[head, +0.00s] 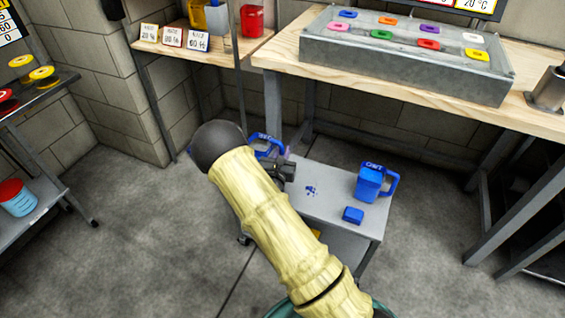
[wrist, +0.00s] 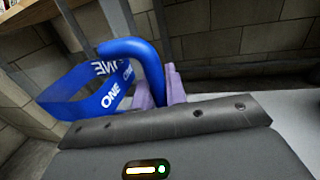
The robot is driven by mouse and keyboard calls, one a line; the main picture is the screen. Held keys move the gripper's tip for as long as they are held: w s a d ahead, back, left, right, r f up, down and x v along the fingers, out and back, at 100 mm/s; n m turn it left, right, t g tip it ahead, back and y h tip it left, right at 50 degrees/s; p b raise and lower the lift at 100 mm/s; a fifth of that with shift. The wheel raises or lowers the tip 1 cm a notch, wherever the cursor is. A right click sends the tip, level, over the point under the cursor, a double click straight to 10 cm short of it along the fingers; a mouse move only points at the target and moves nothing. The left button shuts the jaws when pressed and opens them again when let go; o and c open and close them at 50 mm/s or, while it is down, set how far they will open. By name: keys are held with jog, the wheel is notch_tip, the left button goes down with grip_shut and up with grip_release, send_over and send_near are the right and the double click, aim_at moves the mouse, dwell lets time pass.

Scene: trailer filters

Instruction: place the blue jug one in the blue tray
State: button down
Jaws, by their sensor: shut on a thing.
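The blue jug one (wrist: 75,100), with ONE printed in white, fills the left of the wrist view. Its curved handle (wrist: 152,58) runs down between the purple fingers of my gripper (wrist: 160,88), which is shut on it. In the head view the jug (head: 266,146) shows behind my arm, above the far left of a small grey cart (head: 325,205). My gripper (head: 284,168) is partly hidden there. I cannot tell whether the jug touches the cart. I cannot make out a blue tray for certain.
Another blue jug (head: 371,184) stands on the cart's right side, with a small blue block (head: 353,215) in front. A wooden bench (head: 540,118) behind carries a grey slab (head: 400,65) with coloured pieces. A shelf (head: 255,45) holds yellow and red containers.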

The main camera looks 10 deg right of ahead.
jog(key=shift+f+b, duration=0.8)
jog(key=shift+f, duration=1)
jog(key=shift+f, duration=0.2)
jog(key=c, duration=1.4)
grip_release()
jog(key=shift+c, duration=0.2)
jog(key=shift+r, duration=0.1)
jog(key=shift+r, duration=0.1)
jog(key=p+v, duration=0.3)
jog(key=v, duration=0.9)
jog(key=shift+p, duration=0.3)
